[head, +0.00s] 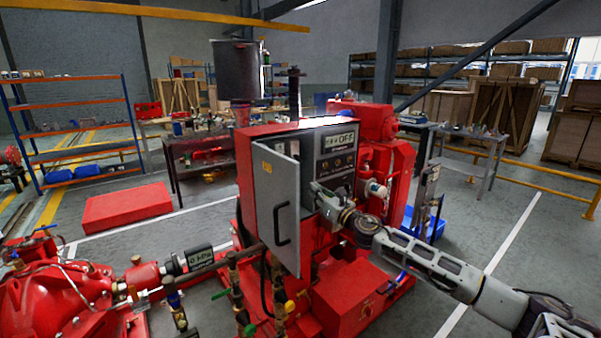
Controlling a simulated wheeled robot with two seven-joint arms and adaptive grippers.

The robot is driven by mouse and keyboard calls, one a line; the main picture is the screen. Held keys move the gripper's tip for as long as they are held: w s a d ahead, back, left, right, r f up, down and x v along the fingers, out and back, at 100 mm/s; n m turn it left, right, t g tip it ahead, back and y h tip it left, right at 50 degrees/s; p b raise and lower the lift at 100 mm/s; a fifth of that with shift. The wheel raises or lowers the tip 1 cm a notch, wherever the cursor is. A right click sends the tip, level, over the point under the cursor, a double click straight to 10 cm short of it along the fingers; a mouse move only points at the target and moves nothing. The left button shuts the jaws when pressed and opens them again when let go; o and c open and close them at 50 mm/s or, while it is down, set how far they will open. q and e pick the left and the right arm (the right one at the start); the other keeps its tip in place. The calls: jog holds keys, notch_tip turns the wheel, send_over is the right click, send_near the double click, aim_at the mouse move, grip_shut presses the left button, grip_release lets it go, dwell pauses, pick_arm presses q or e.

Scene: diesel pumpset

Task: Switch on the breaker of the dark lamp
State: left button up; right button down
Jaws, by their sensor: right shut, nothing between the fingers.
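A red control cabinet (262,170) stands in the middle of the head view with its grey door (278,205) swung open. Inside is a dark panel (337,145) with a display reading "OFF" and a row of small round lamps or knobs (338,163) below it. Which lamp is dark is too small to tell. My right gripper (320,192) is shut and empty at the cabinet's opening, below that row and right of the door. The breakers cannot be made out; the gripper and door cover the lower inside. My left gripper is out of view.
The open door with its black handle (282,224) stands close left of my right gripper. Red pump machinery (70,300) and pipes with valves fill the lower left. A red engine part (365,120) is behind the cabinet. Open floor (510,260) lies to the right.

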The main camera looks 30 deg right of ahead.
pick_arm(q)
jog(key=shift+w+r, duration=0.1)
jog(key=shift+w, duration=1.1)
pick_arm(e)
jog(key=shift+n, duration=0.5)
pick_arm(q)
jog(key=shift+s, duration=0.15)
